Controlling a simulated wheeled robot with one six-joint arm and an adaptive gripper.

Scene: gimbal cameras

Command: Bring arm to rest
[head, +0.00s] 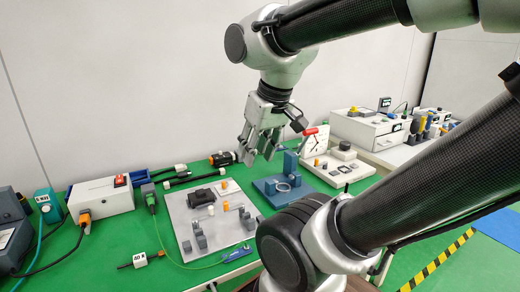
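My gripper (257,148) hangs from the raised arm, above the green table (60,245), with its fingers pointing down. The fingers look spread apart with nothing seen between them. It is in front of the wall and just above and left of the blue fixture (268,187) on the table. My upper arm and forearm cross the right side of the head view and hide part of the table.
A grey board (178,222) with small blocks lies left of the blue fixture. A white box with a red switch (100,199) stands further left. A white board (338,168) and a white drawer unit (360,128) stand right. Cables lie on the table.

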